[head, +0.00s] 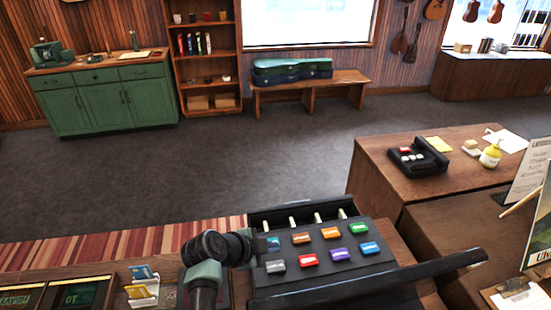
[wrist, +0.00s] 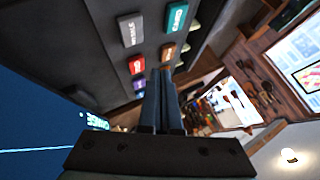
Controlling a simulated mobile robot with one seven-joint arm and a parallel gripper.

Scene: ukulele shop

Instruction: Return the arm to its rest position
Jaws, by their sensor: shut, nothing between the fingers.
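My gripper (wrist: 165,75) is shut and empty in the wrist view, its two dark fingers close together. Behind the fingers is the black cash register with its coloured keys, including a teal key (wrist: 178,17) and a red key (wrist: 137,64). Whether the fingertips touch the register cannot be told. In the head view my arm (head: 212,246) reaches up to the left side of the register (head: 372,265). The fingers are hard to make out there.
A dark drawer-like part (head: 262,220) with several pale clips lies beyond the keys. A card holder (head: 142,290) stands on the counter at left. Grey floor (head: 200,165) is clear.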

